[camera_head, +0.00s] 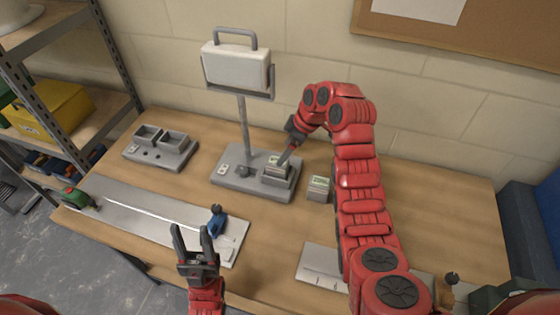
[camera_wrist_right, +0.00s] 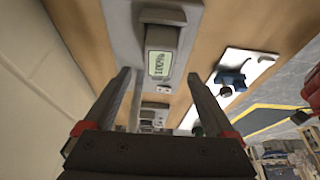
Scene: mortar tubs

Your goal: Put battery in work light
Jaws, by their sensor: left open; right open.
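The work light stands at the back middle in the head view, with its lamp head (camera_head: 236,68) on a post above a grey base (camera_head: 228,180). A grey battery (camera_head: 277,172) sits in the base's right part; in the right wrist view this battery (camera_wrist_right: 162,38) has a display that seems to read 100%. A second battery (camera_head: 318,190) stands on the table just right of the base. My right gripper (camera_head: 289,158) is open at the battery in the base, its lower part hidden. My left gripper (camera_head: 195,232) is open and empty over the table's front.
A grey two-bay unit (camera_head: 160,150) stands left of the light. A metal strip (camera_head: 150,215) with a blue clamp (camera_head: 215,220) lies in front. A light panel (camera_head: 318,265) lies front right. Shelving (camera_head: 70,50) is at left, the wall behind.

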